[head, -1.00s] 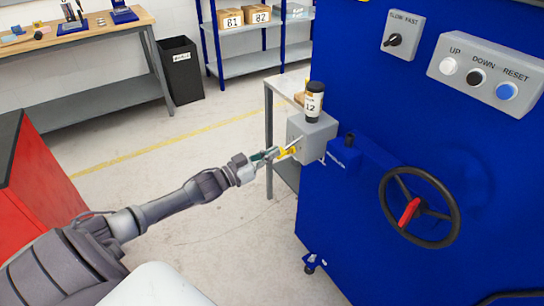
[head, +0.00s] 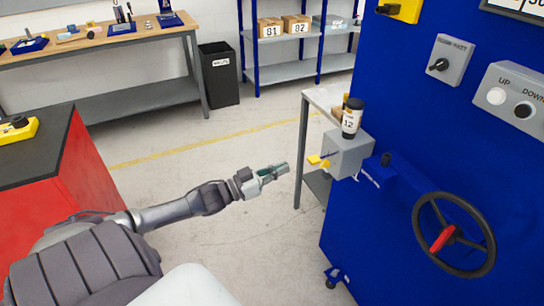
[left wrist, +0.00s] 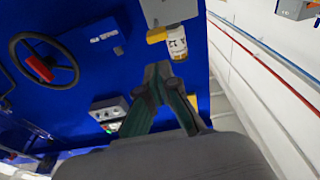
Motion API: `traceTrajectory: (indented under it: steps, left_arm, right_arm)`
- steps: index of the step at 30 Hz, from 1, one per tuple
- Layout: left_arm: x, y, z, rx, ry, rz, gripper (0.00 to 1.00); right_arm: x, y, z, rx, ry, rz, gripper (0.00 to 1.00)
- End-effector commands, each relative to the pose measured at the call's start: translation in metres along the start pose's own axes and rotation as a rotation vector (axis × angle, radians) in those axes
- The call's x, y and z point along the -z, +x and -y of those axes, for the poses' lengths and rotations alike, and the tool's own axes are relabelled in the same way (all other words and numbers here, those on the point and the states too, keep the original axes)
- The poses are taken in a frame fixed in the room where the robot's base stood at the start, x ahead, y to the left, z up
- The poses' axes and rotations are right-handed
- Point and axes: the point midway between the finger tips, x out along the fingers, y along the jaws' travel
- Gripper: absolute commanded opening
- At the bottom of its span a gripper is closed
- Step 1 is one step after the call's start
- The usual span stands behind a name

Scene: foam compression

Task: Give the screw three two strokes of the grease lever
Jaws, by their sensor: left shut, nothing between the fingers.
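The grease unit (head: 346,157) is a grey box on the side of the blue machine, with a dark-capped cartridge (head: 351,122) marked 12 upright on top. Its yellow lever (head: 318,161) sticks out to the left of the box. My left gripper (head: 283,168) is shut and empty, a little to the left of the lever and apart from it. In the left wrist view the shut fingers (left wrist: 158,68) point toward the cartridge (left wrist: 176,45) and the yellow lever (left wrist: 156,36). My right gripper is not in view.
The blue machine (head: 400,130) fills the right, with a handwheel (head: 454,235) and a button panel (head: 520,98). A grey side table (head: 322,98) stands behind the grease unit. A red cabinet (head: 85,165) is at the left. The floor between is clear.

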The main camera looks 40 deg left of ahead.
Motion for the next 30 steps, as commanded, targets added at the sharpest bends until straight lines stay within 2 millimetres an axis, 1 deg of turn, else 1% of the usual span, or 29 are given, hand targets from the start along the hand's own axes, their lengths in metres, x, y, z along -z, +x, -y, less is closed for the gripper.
traceTrajectory:
  steps: [1, 3, 8, 30]
  left_arm:
    - [-0.001, -0.008, 0.0, 0.0, -0.001, 0.002, 0.0]
    - [0.0, -0.015, 0.0, 0.0, 0.0, 0.001, 0.0]
    - [0.001, -0.024, 0.0, -0.001, 0.001, 0.0, 0.0]
    - [0.001, -0.024, 0.0, 0.0, 0.001, -0.001, 0.0]
  right_arm:
    - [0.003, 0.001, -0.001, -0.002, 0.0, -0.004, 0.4]
    - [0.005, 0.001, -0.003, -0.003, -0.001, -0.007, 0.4]
    - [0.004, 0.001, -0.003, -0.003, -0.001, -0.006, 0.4]
    - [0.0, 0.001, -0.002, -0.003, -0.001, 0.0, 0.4]
